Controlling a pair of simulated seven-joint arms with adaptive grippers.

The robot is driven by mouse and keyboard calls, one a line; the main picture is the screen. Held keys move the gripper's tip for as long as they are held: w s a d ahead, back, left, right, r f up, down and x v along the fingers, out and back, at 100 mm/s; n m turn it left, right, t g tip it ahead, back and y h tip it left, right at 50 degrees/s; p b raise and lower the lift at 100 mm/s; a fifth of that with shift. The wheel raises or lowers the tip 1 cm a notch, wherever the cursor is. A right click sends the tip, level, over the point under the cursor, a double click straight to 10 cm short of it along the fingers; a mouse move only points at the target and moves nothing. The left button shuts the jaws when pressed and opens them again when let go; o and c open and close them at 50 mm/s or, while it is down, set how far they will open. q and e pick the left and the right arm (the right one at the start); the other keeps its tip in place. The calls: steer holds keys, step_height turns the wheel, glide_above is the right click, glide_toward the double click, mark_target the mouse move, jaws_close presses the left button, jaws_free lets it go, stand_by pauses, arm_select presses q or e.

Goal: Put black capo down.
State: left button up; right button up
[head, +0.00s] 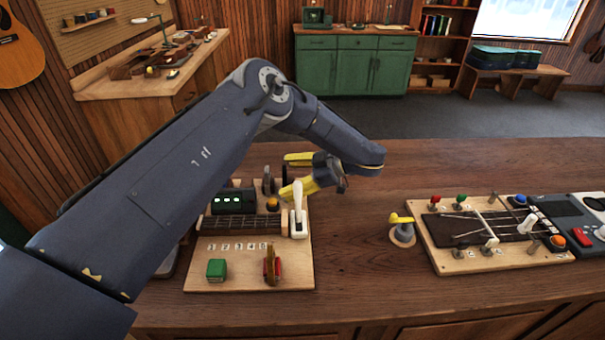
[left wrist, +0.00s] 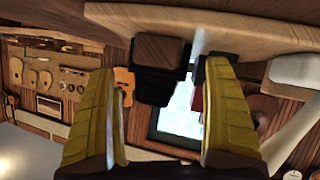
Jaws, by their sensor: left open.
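My left gripper (head: 289,174) reaches over the back right of a wooden board with a small fretboard (head: 232,222). Its yellow fingers are apart. A dark upright piece (head: 268,181) stands at the board's back edge, close to the fingertips; it may be the black capo, but it is too small to tell. In the left wrist view a black piece (left wrist: 155,87) with a brown block shows between the open fingers (left wrist: 160,75); I cannot tell whether they touch it. My right gripper is not in view.
A white lever (head: 298,212) stands just right of the fretboard. A green button (head: 217,269) and a red-brown clip-like piece (head: 272,264) are at the board's front. Another board (head: 475,262) with pegs and strings lies right. The counter (head: 355,225) between them is mostly clear.

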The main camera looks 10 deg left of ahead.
arm_select(q)
steer(key=shift+f, duration=0.15)
steer(key=v, duration=1.7)
steer(key=shift+w, duration=0.2)
steer(key=shift+c, duration=0.2)
steer(key=shift+d, duration=0.2)
steer(key=c, duration=1.3)
steer(key=shift+c, duration=0.2)
